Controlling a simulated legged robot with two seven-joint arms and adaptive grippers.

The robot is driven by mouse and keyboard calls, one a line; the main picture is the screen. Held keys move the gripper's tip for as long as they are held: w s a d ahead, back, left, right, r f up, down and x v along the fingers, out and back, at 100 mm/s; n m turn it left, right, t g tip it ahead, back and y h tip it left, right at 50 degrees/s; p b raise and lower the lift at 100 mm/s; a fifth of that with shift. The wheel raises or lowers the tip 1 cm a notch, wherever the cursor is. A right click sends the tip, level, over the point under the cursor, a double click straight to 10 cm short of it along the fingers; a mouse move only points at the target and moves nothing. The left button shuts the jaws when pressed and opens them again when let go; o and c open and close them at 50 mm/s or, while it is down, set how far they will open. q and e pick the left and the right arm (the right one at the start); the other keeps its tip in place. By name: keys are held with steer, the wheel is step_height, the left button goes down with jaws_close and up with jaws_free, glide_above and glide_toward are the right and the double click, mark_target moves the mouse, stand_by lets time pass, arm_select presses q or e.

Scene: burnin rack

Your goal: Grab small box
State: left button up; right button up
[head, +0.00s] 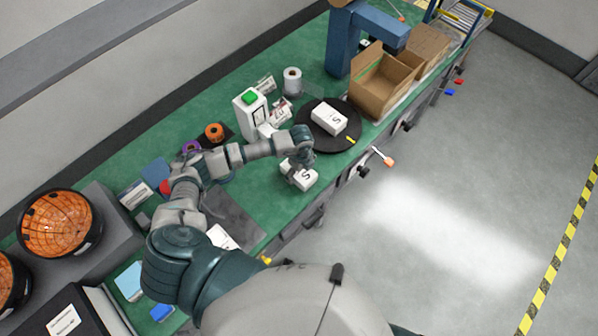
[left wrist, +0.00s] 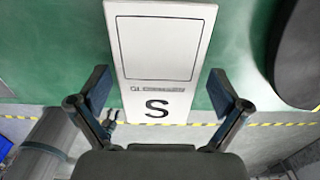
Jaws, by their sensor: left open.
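A small white box (head: 299,175) marked with an S lies on the green table near its front edge. In the left wrist view the small white box (left wrist: 158,62) lies between the finger lines, its S end toward the palm. My left gripper (head: 297,168) is over this box, and part of the box is hidden under it. In the left wrist view my left gripper (left wrist: 162,95) is open, with one finger on each side of the box and gaps between. A second white box (head: 329,118) with an S lies on a black round disc (head: 349,138). My right gripper is not seen.
An open cardboard box (head: 382,85) stands at the back right near a blue stand (head: 343,45). A white device with a green top (head: 250,108), a white roll (head: 292,80) and an orange roll (head: 214,132) stand behind the arm. Orange-lined bowls (head: 60,224) are at left.

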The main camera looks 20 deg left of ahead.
arm_select(q)
steer(key=c, duration=1.2)
steer(key=shift+a, duration=0.3)
steer(key=shift+c, duration=0.5)
